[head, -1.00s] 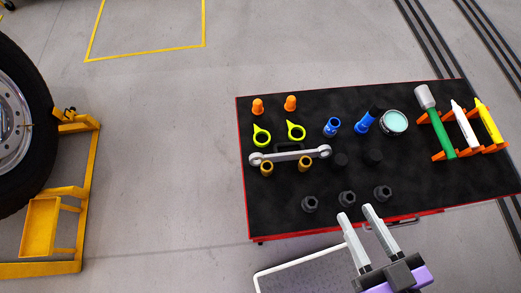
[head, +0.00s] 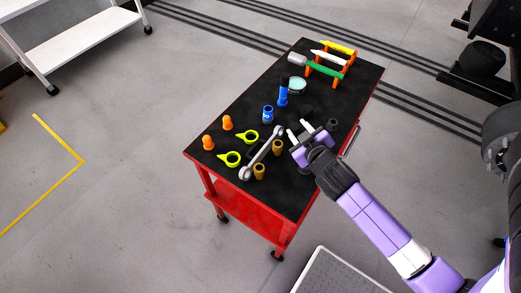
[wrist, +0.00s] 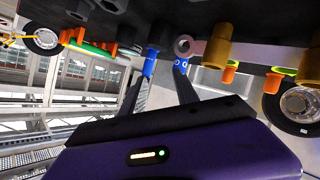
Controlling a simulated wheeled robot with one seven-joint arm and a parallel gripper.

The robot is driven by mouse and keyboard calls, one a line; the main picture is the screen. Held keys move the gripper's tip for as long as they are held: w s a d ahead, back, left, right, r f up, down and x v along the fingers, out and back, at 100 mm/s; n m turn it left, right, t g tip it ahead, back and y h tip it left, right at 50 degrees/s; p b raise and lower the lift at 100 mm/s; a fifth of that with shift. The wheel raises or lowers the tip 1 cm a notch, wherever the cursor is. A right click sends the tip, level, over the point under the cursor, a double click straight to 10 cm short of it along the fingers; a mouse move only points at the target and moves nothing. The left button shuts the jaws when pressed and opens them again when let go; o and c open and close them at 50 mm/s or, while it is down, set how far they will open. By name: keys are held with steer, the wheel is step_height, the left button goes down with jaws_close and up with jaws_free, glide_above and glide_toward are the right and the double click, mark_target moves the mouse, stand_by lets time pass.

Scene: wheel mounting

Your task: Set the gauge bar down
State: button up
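The gauge bar (head: 261,155) is a grey bar with a ring at each end. It lies on the black top of the red cart (head: 205,160), between the lime-green ringed pieces and the gold sleeves. My gripper (head: 297,129) is over the cart, just right of the bar's far end. Whether the bar sits flat or on a support is unclear.
Gold sleeves (head: 259,171) stand close along the bar's right side. Lime-green pieces (head: 229,158), orange cones (head: 208,142) and blue cylinders (head: 283,94) stand to its left and behind. A rack with a green-handled mallet (head: 322,68) is at the far end. Dark nuts (head: 332,124) stand near my gripper.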

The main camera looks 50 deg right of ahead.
mark_target(262, 149)
steer(key=w+d+m+g+h, duration=0.2)
steer(key=w+d+m+g, duration=0.2)
steer(key=d+m+g, duration=0.75)
steer(key=a+m+y, duration=0.1)
steer(key=a, duration=0.1)
steer(key=w+a+f+y, duration=0.1)
steer(key=a+y, duration=0.1)
steer(key=w+a+m+g+y+p, duration=0.1)
steer(key=a+y, duration=0.1)
steer(key=shift+w+a+f+m, duration=0.15)
steer(key=shift+w+a+m, duration=0.05)
steer(key=shift+m, duration=0.15)
steer(key=w+a+r+m+g+y, duration=0.1)
steer(key=w+a+y, duration=0.15)
steer(key=a, duration=0.45)
steer(key=w+a+r+m+y, duration=0.1)
steer(key=w+a+r+y, duration=0.15)
steer(key=a, duration=0.35)
steer(key=x, duration=0.2)
steer(key=p+x, duration=0.1)
steer(key=x, duration=0.2)
steer(key=s+p+x, duration=0.1)
steer(key=x, duration=0.1)
steer(key=shift+a+f, duration=0.1)
steer(key=shift+a, duration=0.15)
steer(key=shift+s+f, duration=0.15)
steer(key=shift+f, duration=0.4)
jaws_close()
steer(key=shift+r, duration=0.1)
